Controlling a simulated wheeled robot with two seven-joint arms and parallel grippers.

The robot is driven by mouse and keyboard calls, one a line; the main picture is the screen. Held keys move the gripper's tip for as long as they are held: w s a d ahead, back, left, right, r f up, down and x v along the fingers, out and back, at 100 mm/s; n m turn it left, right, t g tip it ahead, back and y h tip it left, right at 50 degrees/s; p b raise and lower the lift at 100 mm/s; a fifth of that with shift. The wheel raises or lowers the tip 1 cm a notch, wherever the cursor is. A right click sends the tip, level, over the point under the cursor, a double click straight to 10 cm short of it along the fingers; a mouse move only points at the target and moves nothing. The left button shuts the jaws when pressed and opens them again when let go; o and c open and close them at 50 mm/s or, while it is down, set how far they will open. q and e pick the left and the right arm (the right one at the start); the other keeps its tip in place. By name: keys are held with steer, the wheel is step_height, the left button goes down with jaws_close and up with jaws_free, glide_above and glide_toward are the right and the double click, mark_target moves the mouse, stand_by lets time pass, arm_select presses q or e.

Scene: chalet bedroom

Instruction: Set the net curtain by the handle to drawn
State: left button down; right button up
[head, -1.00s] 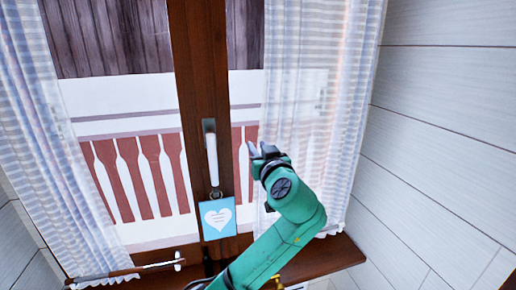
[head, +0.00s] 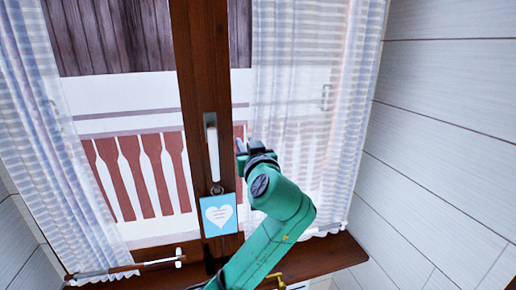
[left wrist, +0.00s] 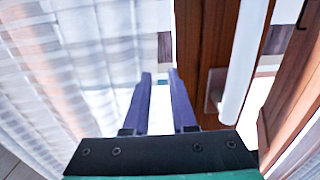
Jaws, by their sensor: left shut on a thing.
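The sheer white net curtain (head: 290,120) hangs in two panels. The right panel spreads across most of the right pane, its left edge close to the brown middle post. The left panel (head: 50,150) hangs gathered at the far left. My left gripper (head: 241,147) is at the right panel's leading edge, just right of the post, and is shut on the net curtain. In the left wrist view the two fingers (left wrist: 160,80) stand close together where the curtain (left wrist: 60,70) ends. The held part is hidden. My right gripper is not in view.
A white window handle (head: 212,140) on the middle post (head: 193,80) is close left of my gripper. A blue heart tag (head: 219,214) hangs below it. A brown sill (head: 325,255) runs beneath. A slim rod (head: 140,266) lies low left. A plank wall (head: 440,130) stands right.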

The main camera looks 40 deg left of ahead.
arm_select(q)
steer(key=shift+s+a, duration=0.15)
steer(key=c, duration=1.1)
jaws_free()
steer(key=o, duration=0.4)
steer(key=shift+s, duration=0.15)
steer(key=shift+s+a, duration=0.1)
steer(key=shift+a, duration=0.05)
steer(key=b+v, duration=0.3)
steer(key=v, duration=1.1)
steer(key=shift+s+d, duration=0.15)
steer(key=shift+d, duration=0.15)
